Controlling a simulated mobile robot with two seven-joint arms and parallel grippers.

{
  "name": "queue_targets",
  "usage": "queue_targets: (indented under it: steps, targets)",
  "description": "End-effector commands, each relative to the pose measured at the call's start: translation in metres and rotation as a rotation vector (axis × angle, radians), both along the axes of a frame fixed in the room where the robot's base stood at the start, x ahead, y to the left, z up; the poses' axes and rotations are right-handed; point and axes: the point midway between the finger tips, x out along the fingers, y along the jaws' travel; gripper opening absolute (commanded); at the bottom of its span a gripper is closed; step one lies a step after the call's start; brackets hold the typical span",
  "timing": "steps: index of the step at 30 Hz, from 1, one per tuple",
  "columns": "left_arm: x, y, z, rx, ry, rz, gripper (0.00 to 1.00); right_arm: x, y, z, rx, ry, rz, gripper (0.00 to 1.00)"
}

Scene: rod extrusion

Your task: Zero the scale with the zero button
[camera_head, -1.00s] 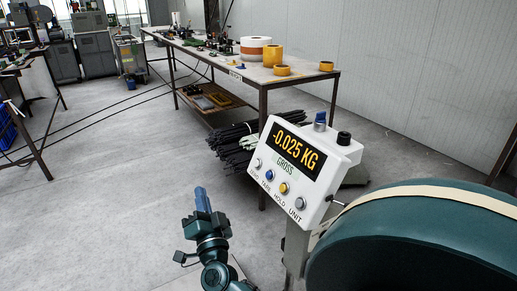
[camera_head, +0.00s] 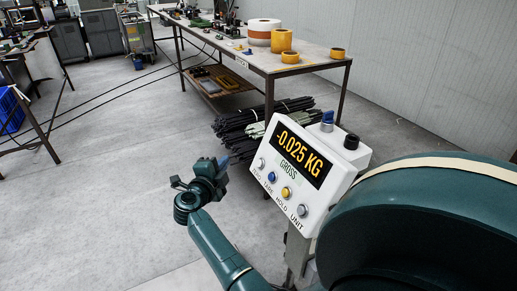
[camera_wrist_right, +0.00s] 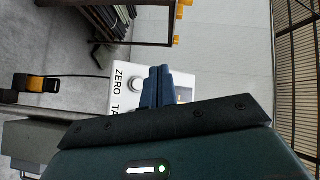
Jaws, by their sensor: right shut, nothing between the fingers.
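The white scale display box (camera_head: 345,178) reads -0.025 KG with GROSS below, on a post at centre right. The round silver zero button (camera_head: 261,162) is the leftmost of its row; the blue tare, yellow hold and silver unit buttons follow. My right gripper (camera_head: 227,160) is shut and empty, its blue fingertips to the left of the zero button, with a gap in the head view. In the right wrist view, the zero button (camera_wrist_right: 136,83) shows just left of the shut fingers (camera_wrist_right: 159,72); contact cannot be seen. My left gripper is not in view.
A long table (camera_head: 303,68) behind the scale carries tape rolls and tools. A blue knob (camera_head: 327,121) and a black knob (camera_head: 351,141) stand on top of the box. Open grey floor lies to the left.

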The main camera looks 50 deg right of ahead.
Motion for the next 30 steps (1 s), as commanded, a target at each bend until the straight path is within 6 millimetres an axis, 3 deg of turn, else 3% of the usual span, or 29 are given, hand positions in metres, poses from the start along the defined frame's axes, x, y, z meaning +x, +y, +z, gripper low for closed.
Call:
queue_targets:
  steps: [7,21,30]
  targets:
    - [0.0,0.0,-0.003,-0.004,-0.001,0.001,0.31,-0.002,-0.007,-0.004,-0.002,0.0,0.0,0.0]
    - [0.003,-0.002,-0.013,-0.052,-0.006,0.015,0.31,-0.019,-0.06,-0.029,-0.003,0.001,0.001,0.0]
    - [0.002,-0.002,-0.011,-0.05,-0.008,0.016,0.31,-0.024,-0.076,-0.037,-0.002,0.0,0.001,0.0]
